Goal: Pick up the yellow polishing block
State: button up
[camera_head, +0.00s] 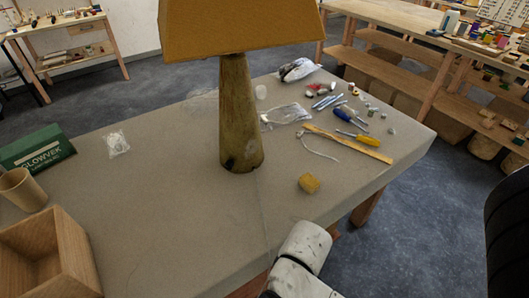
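The yellow polishing block (309,183) is a small, worn, yellowish-brown cube. It lies on the grey worktable near its front edge, in front and to the right of the lamp's base. All of it shows and nothing touches it. White parts of my arm show at the bottom edge, just below the block, with a gap of bare table between. My gripper's fingers cannot be made out in this view.
A lamp (240,120) with an orange shade stands left of the block. A wooden ruler (350,145), screwdrivers (358,134) and small parts lie behind and right of it. A wooden box (70,245), cup (20,188) and green box (38,148) stand at left. The front middle is clear.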

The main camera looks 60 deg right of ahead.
aim_at(309, 183)
jog(key=z, duration=1.05)
